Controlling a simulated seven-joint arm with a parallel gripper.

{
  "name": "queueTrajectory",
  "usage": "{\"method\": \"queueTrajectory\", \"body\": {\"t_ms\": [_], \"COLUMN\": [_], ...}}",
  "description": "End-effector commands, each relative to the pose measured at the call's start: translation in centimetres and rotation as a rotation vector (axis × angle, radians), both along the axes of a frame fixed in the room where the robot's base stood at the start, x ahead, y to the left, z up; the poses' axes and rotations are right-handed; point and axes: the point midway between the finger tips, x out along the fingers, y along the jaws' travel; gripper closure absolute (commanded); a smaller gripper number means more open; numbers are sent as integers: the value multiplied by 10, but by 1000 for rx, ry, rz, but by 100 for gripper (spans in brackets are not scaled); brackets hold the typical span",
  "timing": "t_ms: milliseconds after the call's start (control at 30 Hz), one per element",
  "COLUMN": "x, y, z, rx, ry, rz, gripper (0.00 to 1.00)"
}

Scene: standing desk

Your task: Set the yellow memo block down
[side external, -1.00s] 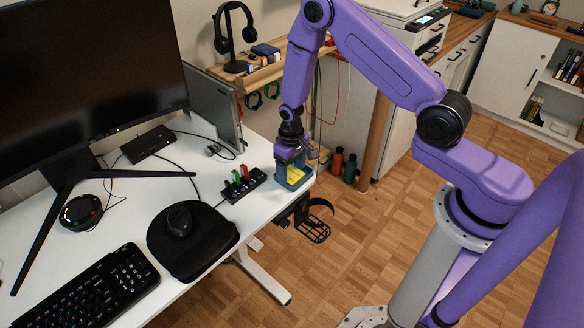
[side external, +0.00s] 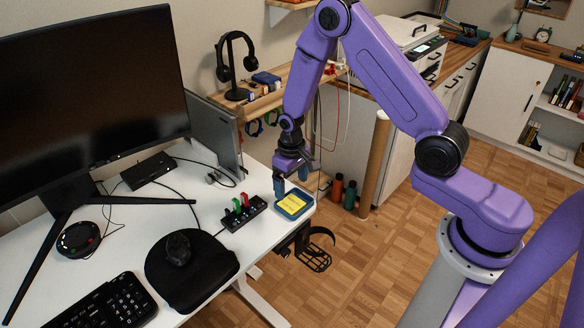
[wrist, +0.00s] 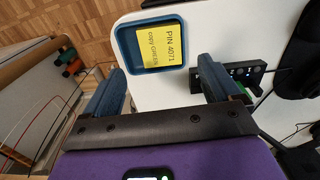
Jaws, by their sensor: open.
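The yellow memo block (side external: 293,202) lies in a blue tray (side external: 282,211) at the right corner of the white desk. In the wrist view the memo block (wrist: 162,47) shows "PIN 4071" and a smaller line of writing, inside the tray's blue rim (wrist: 124,50). My gripper (side external: 291,183) is above and slightly behind the tray, apart from the block. In the wrist view its two blue fingers are spread wide with nothing between them (wrist: 162,76).
A black power strip (side external: 244,213) with coloured plugs sits left of the tray. A mouse (side external: 178,249) on a black pad and a keyboard (side external: 110,305) are further left. A wooden shelf (side external: 265,92) with a headphone stand is behind. The desk edge is close to the tray.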

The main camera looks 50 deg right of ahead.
Motion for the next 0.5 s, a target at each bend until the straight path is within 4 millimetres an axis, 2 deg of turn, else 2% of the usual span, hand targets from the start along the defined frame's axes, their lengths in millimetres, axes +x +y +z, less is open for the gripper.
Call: {"method": "queueTrajectory", "body": {"t_ms": [33, 200, 500], "x": [1, 0, -1], "y": [0, -1, -1], "z": [10, 33, 52], "rx": [0, 0, 0], "ry": [-4, -2, 1], "rz": [0, 0, 0], "gripper": [10, 10, 10]}}
